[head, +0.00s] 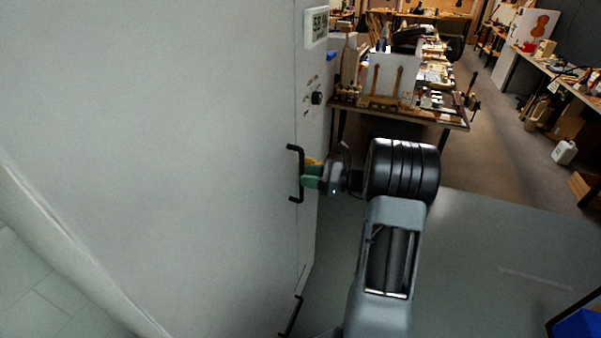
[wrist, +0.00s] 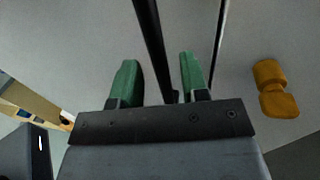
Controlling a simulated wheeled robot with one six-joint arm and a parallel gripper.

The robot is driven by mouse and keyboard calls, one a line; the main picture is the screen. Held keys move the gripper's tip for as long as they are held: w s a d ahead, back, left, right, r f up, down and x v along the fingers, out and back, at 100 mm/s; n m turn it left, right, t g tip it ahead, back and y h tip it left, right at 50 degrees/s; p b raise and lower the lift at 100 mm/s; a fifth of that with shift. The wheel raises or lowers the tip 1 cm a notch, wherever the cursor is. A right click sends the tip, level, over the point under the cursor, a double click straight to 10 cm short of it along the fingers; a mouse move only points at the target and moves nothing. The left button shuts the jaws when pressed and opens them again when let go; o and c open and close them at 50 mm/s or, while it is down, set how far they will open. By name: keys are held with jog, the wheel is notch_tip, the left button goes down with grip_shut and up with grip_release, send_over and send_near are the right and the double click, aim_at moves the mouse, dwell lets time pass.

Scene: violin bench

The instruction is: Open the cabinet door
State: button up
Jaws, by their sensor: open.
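The cabinet door (head: 170,130) is a large pale grey panel filling the left of the head view. It carries a black bar handle (head: 292,175) near its right edge. My gripper (head: 309,176) is at this handle, with its green fingers pointing at the door. In the wrist view the green fingers of my gripper (wrist: 160,80) are open, one on each side of the black handle bar (wrist: 150,45). The fingers look apart from the bar. The door looks shut in the head view, though its edge is partly hidden by my gripper.
A second black handle (head: 292,316) sits lower on the cabinet. A digital display (head: 316,25) and a black knob (head: 317,98) are on the cabinet's side. A cluttered workbench (head: 400,112) stands behind. Grey floor (head: 490,235) to the right is mostly clear.

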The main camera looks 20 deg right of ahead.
jog(key=shift+x, duration=1.25)
jog(key=shift+c, duration=0.4)
grip_shut()
